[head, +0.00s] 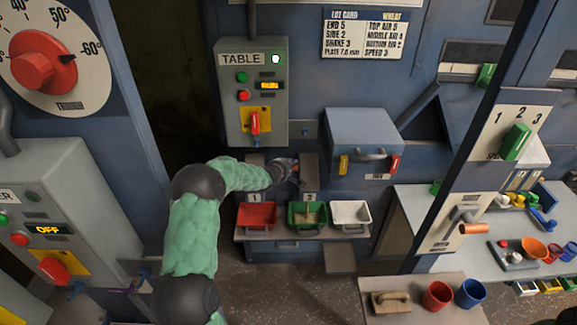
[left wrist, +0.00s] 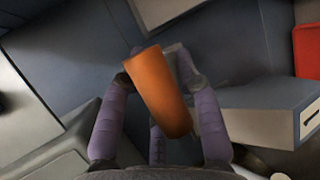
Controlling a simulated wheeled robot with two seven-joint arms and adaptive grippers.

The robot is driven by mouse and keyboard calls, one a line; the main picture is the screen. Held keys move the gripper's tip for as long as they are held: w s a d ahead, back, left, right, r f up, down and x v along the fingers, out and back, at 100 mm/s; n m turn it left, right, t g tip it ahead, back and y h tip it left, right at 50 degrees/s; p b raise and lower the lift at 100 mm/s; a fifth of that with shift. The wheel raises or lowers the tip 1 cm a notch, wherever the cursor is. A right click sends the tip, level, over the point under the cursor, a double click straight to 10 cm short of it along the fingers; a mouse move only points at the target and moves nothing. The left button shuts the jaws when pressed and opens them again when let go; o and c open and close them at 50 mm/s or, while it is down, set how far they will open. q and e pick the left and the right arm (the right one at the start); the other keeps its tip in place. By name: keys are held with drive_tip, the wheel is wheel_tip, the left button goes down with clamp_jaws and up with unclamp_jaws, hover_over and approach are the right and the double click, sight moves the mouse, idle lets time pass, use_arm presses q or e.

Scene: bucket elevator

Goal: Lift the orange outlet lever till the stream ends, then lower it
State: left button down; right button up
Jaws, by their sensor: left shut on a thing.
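My left gripper (head: 289,170) reaches to the outlets above the shelf of bins. In the left wrist view its purple fingers close around the orange outlet lever (left wrist: 160,95), whose rounded handle lies tilted between them. In the head view the gripper and my arm hide most of the lever. The green bin (head: 307,214) below holds some tan grain. I cannot make out a falling stream. My right gripper is in neither view.
A red bin (head: 257,215) and a white bin (head: 350,213) flank the green one. The TABLE control box (head: 250,75) stands above, with a green light lit.

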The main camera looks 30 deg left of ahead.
use_arm(q)
drive_tip(key=shift+w+d+r+t, duration=0.15)
drive_tip(key=shift+w+r, duration=0.1)
drive_tip(key=shift+r, duration=0.3)
drive_tip(key=shift+w+a+r+t, duration=0.1)
drive_tip(key=shift+w+r+t, duration=0.1)
drive_tip(key=shift+r, duration=0.3)
drive_tip(key=c, duration=1.1)
unclamp_jaws()
drive_tip(key=shift+o, duration=1.4)
drive_tip(key=shift+w+d+f, duration=0.2)
drive_tip(key=shift+d, duration=0.1)
drive_tip(key=shift+s+f, duration=0.15)
drive_tip(key=shift+f, duration=0.15)
drive_tip(key=shift+s, duration=0.3)
drive_tip(key=v, duration=1.1)
drive_tip(key=shift+r, duration=0.45)
